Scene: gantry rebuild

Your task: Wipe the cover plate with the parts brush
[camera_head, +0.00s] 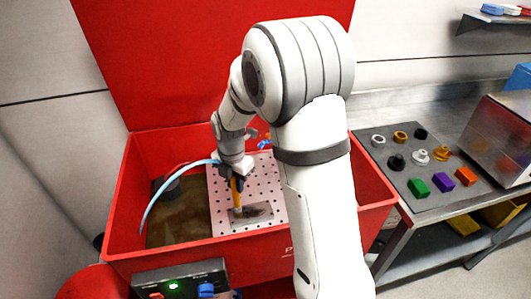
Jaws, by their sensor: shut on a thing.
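My gripper (232,175) is inside the red parts washer and is shut on the parts brush (236,189). The brush has a yellow-orange handle and points down, with its lower end at the upper left part of the cover plate. The cover plate (262,210) is a grey metal piece lying on the perforated pale shelf (219,192). I cannot tell whether the bristles touch the plate. My arm hides the right part of the basin.
The red washer basin (123,205) has raised walls and an open red lid (205,55) behind. A blue hose (158,189) arches left of my gripper. A control box (180,282) sits in front. A bench mat (385,172) with rings and coloured blocks lies right.

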